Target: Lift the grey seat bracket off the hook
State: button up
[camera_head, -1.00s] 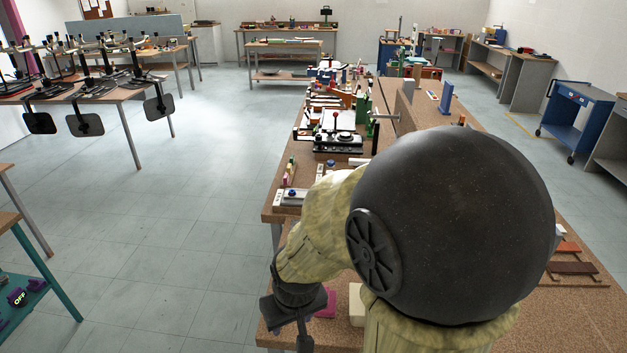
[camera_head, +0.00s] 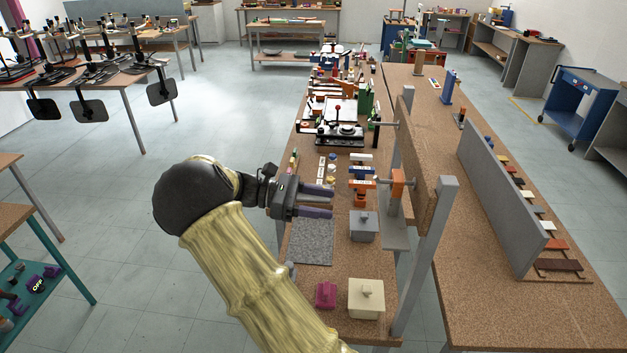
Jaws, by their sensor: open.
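A grey plate-like piece (camera_head: 396,234), which looks like the seat bracket, hangs below an orange block (camera_head: 398,184) beside the upright brown board. The hook itself and how the bracket sits on it cannot be made out. My gripper (camera_head: 333,200) is open and empty, its two purple-grey fingers pointing right towards the board. It is apart from the bracket, to its left, over the workbench.
A grey lidded block (camera_head: 363,226), a cream block (camera_head: 366,298) and a magenta block (camera_head: 326,294) stand on the bench. A grey post (camera_head: 427,255) rises at the brown board's (camera_head: 418,165) near end. A grey speckled mat (camera_head: 311,241) lies below my gripper.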

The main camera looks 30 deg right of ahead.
aim_at(391, 197)
jog(key=shift+w+a+r+h, duration=0.25)
jog(key=shift+w+r+h, duration=0.1)
jog(key=shift+r, duration=0.3)
jog(key=shift+w+a+r+h, duration=0.25)
jog(key=shift+r+h, duration=0.1)
jog(key=shift+r, duration=0.25)
jog(key=shift+g, duration=0.4)
jog(key=p+x, duration=0.5)
jog(key=x, duration=1.1)
jog(key=shift+s+d+p, duration=0.1)
jog(key=shift+d+p, duration=0.15)
jog(key=shift+p, duration=0.1)
jog(key=shift+s+d+f, duration=0.15)
jog(key=shift+s+d, duration=0.1)
jog(key=shift+d, duration=0.15)
